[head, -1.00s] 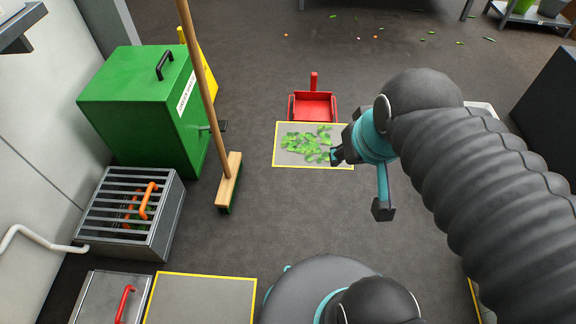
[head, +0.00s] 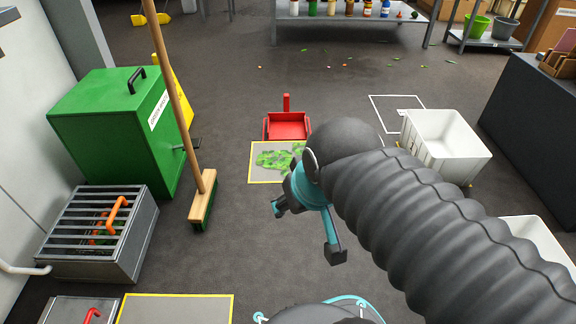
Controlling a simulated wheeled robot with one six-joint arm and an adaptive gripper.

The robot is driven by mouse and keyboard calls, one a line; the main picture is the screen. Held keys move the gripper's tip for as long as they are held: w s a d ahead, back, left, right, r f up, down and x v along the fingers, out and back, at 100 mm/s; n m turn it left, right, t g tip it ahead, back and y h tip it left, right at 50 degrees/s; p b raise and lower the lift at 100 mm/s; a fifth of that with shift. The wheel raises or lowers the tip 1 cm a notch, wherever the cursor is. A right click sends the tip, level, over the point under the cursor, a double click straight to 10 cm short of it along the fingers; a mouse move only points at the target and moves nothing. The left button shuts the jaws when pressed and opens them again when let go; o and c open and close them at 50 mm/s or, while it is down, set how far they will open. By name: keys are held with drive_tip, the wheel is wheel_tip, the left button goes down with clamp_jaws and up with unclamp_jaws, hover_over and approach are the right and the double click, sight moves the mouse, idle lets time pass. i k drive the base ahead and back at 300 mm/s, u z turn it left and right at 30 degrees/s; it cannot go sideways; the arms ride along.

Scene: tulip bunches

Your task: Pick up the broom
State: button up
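The broom has a long wooden handle (head: 178,98) and a wooden head (head: 203,199) with green bristles. It stands upright with a slight lean, bristles on the floor, beside the green bin at the left; the top of its handle is cut off by the picture's upper edge. My gripper (head: 278,207) is right of the broom head, clearly apart from it, in front of the yellow-edged mat with leaves.
A green bin (head: 113,128) and a grated metal box (head: 98,232) stand left of the broom. A red dustpan (head: 288,126) sits behind the leafy mat (head: 258,176). White crates (head: 445,137) and a dark counter are at right. Floor between broom and gripper is clear.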

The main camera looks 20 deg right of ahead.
sight(206, 184)
drive_tip(key=z, duration=2.25)
drive_tip(key=k, duration=1)
drive_tip(key=u, duration=1.2)
drive_tip(key=i, duration=0.5)
drive_tip(key=z, duration=0.05)
